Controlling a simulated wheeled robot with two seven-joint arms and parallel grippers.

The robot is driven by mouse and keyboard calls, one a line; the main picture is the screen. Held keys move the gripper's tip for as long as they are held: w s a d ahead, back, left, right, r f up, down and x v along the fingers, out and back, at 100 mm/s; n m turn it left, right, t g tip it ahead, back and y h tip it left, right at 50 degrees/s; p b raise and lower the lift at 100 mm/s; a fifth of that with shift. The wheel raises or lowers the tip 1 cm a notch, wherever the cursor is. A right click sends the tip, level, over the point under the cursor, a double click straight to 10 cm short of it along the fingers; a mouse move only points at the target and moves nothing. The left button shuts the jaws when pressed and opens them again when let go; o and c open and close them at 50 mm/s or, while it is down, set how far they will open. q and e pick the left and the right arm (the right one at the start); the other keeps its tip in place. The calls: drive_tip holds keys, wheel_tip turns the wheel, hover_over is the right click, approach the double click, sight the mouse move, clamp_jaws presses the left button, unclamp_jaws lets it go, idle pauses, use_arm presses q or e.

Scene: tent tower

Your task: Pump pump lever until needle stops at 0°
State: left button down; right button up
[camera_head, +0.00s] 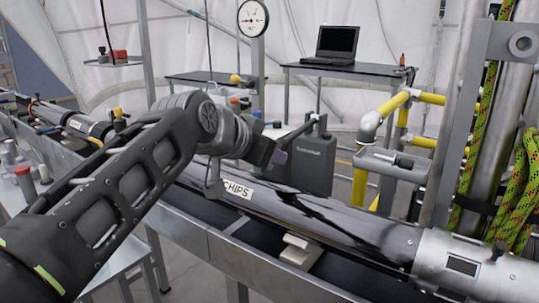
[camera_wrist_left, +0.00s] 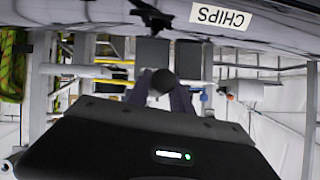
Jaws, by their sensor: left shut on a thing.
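The pump is a dark grey box (camera_head: 306,163) standing behind the long tube. Its pump lever (camera_head: 301,130) is a thin dark bar slanting down left from the top of the box towards my left gripper (camera_head: 279,157). In the left wrist view my left gripper (camera_wrist_left: 165,98) is shut on the lever's round dark end (camera_wrist_left: 163,81). The dial gauge (camera_head: 252,18) is white and round, on a post at top centre. Its needle looks roughly upright, but it is too small to read exactly. My right gripper is not in view.
A long dark tube (camera_head: 330,221) labelled CHIPS runs in front of the pump, under my left arm. Yellow rails (camera_head: 360,183) and a grey bracket (camera_head: 393,164) stand to the right. A laptop (camera_head: 337,43) is on a table behind.

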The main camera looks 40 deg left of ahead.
use_arm(q)
drive_tip(key=c, duration=1.1)
unclamp_jaws()
drive_tip(key=shift+f, duration=0.1)
drive_tip(key=shift+c, duration=0.2)
drive_tip(key=a+v, duration=0.1)
drive_tip(key=v, duration=0.6)
drive_tip(key=shift+s+d+p, duration=0.3)
drive_tip(key=shift+s+d, duration=0.1)
drive_tip(key=shift+d, duration=0.15)
